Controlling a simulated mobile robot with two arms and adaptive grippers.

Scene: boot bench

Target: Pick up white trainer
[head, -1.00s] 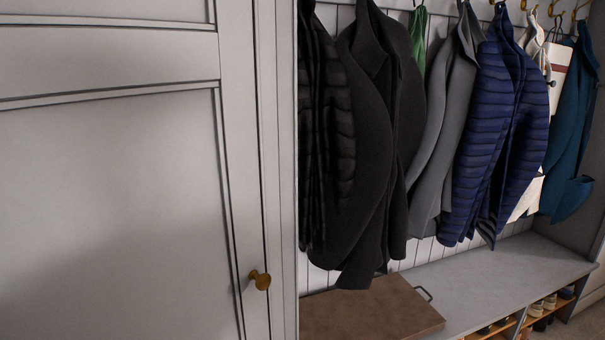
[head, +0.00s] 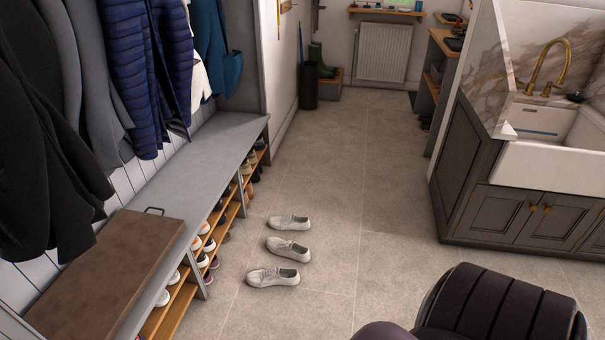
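Three white trainers lie apart on the tiled floor in front of the boot bench: a near one (head: 273,277), a middle one (head: 288,249) and a far one (head: 289,223). All three sit flat, lying roughly crosswise in the picture. More shoes, some of them white (head: 194,244), stand on the bench's shelves. Neither of my grippers shows in the head view.
The grey bench (head: 190,170) runs along the left, with a brown lid (head: 105,270) on its near end and coats hanging above. A sink cabinet (head: 530,215) stands at the right. A dark ribbed rounded thing (head: 500,310) fills the bottom right.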

